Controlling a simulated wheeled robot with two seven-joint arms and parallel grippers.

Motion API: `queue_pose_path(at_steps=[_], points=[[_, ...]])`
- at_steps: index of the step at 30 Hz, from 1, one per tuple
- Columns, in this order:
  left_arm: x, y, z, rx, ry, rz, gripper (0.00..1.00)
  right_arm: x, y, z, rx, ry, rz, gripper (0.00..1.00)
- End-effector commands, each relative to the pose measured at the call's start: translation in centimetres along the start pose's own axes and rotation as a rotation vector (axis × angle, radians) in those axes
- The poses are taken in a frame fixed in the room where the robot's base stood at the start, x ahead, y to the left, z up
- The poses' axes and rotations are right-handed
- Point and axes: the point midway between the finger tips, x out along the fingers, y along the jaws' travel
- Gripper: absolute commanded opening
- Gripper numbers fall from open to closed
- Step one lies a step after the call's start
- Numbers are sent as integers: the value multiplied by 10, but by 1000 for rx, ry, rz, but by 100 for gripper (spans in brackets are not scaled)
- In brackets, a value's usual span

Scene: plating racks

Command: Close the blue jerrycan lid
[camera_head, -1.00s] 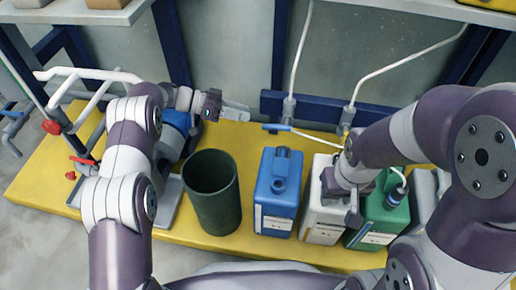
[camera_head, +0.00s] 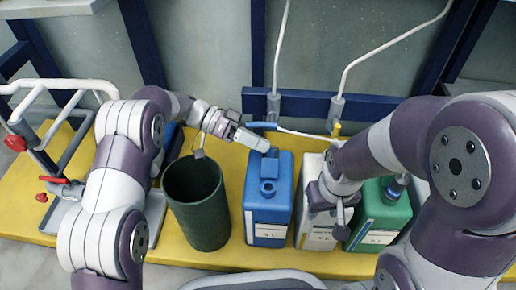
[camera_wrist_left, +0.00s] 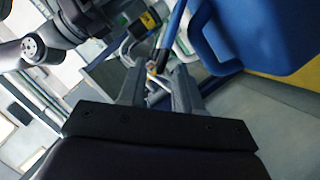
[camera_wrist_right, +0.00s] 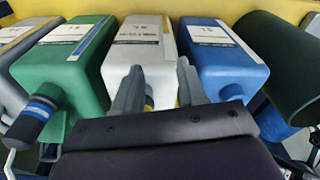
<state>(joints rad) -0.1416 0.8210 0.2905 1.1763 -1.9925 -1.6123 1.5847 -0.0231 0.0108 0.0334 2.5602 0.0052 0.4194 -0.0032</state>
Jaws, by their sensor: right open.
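The blue jerrycan (camera_head: 282,207) stands upright between the dark green bin and the white jerrycan. A blue neck (camera_head: 267,188) shows on its top; I cannot tell the lid's state. My left gripper (camera_head: 258,142) is at the rear upper left of the jerrycan's top. In the left wrist view its fingers (camera_wrist_left: 158,90) are apart, with a blue rod (camera_wrist_left: 172,35) reaching towards the gap and the blue jerrycan (camera_wrist_left: 265,35) at upper right. My right gripper (camera_head: 338,212) is over the white jerrycan (camera_head: 318,232); its fingers (camera_wrist_right: 160,90) are apart and empty.
The dark green bin (camera_head: 200,210) stands left of the blue jerrycan. The green jerrycan (camera_head: 378,218), with a hose fitting at its top, stands right of the white one. White pipes (camera_head: 345,75) run behind the yellow platform (camera_head: 155,245). A red-handled valve (camera_head: 62,182) is at far left.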

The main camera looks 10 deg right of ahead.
Motion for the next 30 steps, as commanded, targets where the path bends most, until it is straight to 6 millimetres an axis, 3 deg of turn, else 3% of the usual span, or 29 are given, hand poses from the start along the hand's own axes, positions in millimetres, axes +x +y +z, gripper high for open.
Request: queue_pose_path(at_steps=[7, 10, 11, 30], points=[[1, 1, -1, 0, 0, 0, 34, 0, 0, 0, 0, 0, 0, 41], [1, 1, -1, 0, 0, 0, 1, 0, 0, 0, 0, 1, 0, 41], [1, 1, -1, 0, 0, 0, 0, 0, 0, 0, 0, 1, 0, 41], [1, 1, 0, -2, -1, 2, 0, 0, 0, 0, 0, 0, 0, 41]])
